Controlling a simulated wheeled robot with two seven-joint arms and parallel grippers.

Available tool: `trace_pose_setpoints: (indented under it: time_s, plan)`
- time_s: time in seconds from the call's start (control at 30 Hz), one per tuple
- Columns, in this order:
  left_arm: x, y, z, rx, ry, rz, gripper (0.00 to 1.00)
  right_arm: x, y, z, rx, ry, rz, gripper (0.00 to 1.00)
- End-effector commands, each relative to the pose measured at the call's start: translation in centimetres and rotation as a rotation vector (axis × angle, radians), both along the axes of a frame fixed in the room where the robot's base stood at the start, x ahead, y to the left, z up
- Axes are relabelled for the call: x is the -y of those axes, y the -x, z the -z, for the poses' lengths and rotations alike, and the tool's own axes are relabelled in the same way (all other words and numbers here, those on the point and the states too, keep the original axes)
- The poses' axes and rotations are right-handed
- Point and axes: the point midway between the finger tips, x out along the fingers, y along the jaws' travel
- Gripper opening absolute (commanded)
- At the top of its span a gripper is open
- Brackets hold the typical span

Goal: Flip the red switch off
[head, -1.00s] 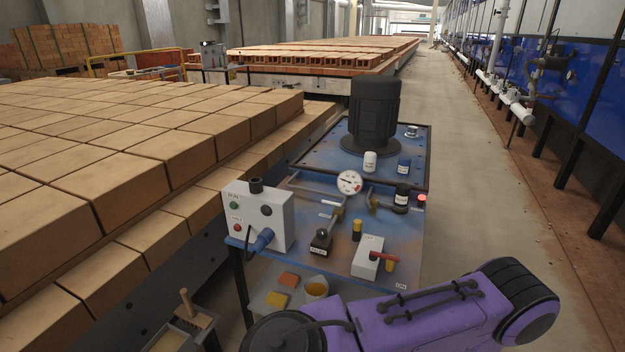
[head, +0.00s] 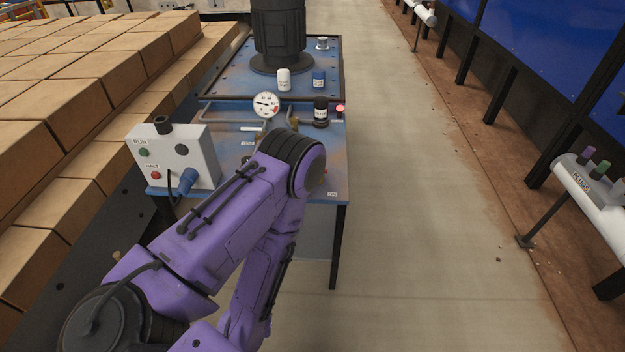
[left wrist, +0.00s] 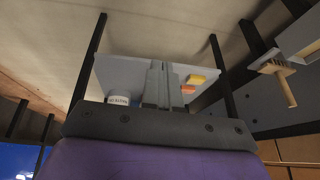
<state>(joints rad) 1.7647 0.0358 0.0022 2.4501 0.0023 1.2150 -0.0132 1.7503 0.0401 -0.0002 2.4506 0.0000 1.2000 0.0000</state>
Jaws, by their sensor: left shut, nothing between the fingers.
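The red-handled switch on its pale box, seen in the earlier head frame, is hidden behind my purple arm in the head view now. The blue bench (head: 335,165) that carries it shows around the arm. My left gripper (left wrist: 161,68) is out of the head view. In the left wrist view its two fingers are together and empty, in front of a grey shelf (left wrist: 125,72). I cannot tell how far they are from it. The red switch does not show in the left wrist view. My right gripper is in neither view.
A grey control box (head: 205,150) with green and red buttons stands at the bench's left. A gauge (head: 265,105), dark bottle (head: 320,112), red lamp (head: 340,109) and black motor (head: 278,35) are behind. The concrete floor (head: 420,230) is clear.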

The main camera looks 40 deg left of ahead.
Motion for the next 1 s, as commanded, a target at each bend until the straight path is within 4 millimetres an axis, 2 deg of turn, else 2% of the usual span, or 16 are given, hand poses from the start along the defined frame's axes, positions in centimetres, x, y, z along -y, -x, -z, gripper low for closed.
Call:
trace_pose_setpoints:
  time_s: [0.03, 0.07, 0.1, 0.17, 0.2, 0.27, 0.3, 0.4, 0.5, 0.63, 0.77, 1.0]
  plan:
    - [0.0, -2.0, 1.3, 0.054, -0.016, 0.016, 0.0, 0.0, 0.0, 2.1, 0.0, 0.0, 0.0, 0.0]
    - [-0.1, -3.6, 1.8, 0.101, -0.032, 0.032, 0.0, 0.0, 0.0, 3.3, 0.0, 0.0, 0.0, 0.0]
    - [-0.2, -6.4, 2.4, 0.181, -0.063, 0.057, 0.0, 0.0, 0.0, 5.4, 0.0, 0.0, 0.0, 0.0]
    - [-0.3, -11.2, 2.6, 0.332, -0.129, 0.097, 0.0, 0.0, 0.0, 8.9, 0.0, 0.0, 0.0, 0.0]
    - [-0.2, -14.4, 2.1, 0.443, -0.182, 0.121, 0.0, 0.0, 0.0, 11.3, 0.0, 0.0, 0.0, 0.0]
    - [-0.2, -18.6, 0.5, 0.607, -0.274, 0.147, 0.0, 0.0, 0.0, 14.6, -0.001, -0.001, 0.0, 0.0]
    - [-0.1, -20.8, -0.9, 0.708, -0.336, 0.155, 0.0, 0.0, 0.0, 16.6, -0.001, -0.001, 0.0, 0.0]
    - [0.0, -24.2, -5.0, 0.925, -0.482, 0.15, 0.0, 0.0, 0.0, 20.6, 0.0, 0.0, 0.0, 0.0]
    - [0.1, -25.4, -8.6, 1.072, -0.596, 0.124, 0.0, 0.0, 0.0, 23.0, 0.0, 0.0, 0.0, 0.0]
    - [0.2, -25.7, -11.5, 1.161, -0.67, 0.096, 0.0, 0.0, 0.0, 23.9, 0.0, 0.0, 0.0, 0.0]
    - [0.2, -25.6, -12.4, 1.173, -0.683, 0.092, 0.0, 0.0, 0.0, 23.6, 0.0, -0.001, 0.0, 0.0]
    - [0.1, -25.8, -12.3, 1.17, -0.68, 0.092, 0.0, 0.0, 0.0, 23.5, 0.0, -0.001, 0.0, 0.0]
